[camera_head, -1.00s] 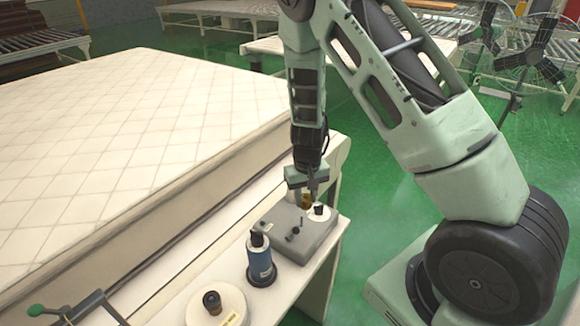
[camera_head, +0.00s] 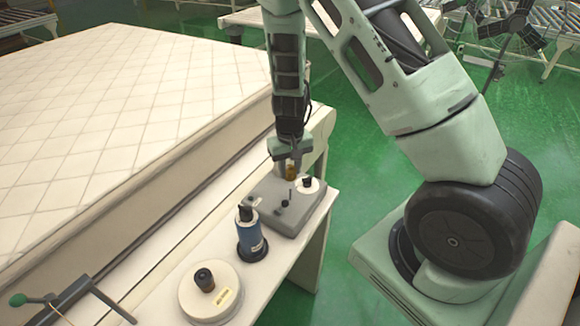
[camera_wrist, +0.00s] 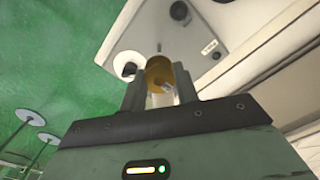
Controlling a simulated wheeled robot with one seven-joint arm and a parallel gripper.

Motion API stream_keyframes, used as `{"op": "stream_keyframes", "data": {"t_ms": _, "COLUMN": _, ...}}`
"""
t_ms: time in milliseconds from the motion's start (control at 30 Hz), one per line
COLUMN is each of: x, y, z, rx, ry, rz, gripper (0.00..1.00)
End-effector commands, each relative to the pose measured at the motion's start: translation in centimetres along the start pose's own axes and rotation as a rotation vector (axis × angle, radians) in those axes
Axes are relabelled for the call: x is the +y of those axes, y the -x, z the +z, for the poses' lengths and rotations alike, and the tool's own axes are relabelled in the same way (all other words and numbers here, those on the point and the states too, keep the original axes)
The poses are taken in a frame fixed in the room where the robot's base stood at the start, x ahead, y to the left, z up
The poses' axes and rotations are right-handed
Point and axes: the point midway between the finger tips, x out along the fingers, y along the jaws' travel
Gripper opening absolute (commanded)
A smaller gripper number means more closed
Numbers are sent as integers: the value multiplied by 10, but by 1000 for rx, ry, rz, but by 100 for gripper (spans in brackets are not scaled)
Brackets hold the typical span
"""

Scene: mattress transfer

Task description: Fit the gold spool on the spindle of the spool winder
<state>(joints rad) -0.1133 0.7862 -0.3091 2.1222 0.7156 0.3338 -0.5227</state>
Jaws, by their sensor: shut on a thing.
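My gripper (camera_head: 291,167) is shut on the gold spool (camera_head: 291,174), over the far end of the grey spool winder (camera_head: 302,222). The spool also shows between the fingers in the wrist view (camera_wrist: 158,70). The winder's box (camera_wrist: 165,35) lies beyond it there. A white disc with a black knob (camera_head: 307,184) stands on the winder, just right of the spool; it also shows left of the spool in the wrist view (camera_wrist: 127,66). A small dark lever (camera_head: 287,201) stands on the winder top. I cannot tell which part is the spindle or whether the spool touches the winder.
A blue spool (camera_head: 250,236) stands on a black base on the white table (camera_head: 313,248). A round white disc with a black knob (camera_head: 208,293) is nearer. A quilted mattress (camera_head: 120,100) fills the left side. Green floor (camera_head: 370,160) is open to the right.

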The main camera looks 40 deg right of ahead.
Motion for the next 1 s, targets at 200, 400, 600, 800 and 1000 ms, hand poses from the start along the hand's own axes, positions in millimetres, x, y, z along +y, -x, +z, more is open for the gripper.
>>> {"op": "stream_keyframes", "data": {"t_ms": 200, "x": 0, "y": -25, "z": 0, "rx": 0, "ry": 0, "rz": -1, "gripper": 9}}
{"op": "stream_keyframes", "data": {"t_ms": 400, "x": 0, "y": -35, "z": 0, "rx": 0, "ry": 0, "rz": 0, "gripper": 9}}
{"op": "stream_keyframes", "data": {"t_ms": 600, "x": 0, "y": -35, "z": 0, "rx": 1, "ry": 0, "rz": 0, "gripper": 9}}
{"op": "stream_keyframes", "data": {"t_ms": 800, "x": 0, "y": -35, "z": 0, "rx": 0, "ry": 0, "rz": 0, "gripper": 9}}
{"op": "stream_keyframes", "data": {"t_ms": 1000, "x": 0, "y": -35, "z": 0, "rx": 0, "ry": 0, "rz": 0, "gripper": 9}}
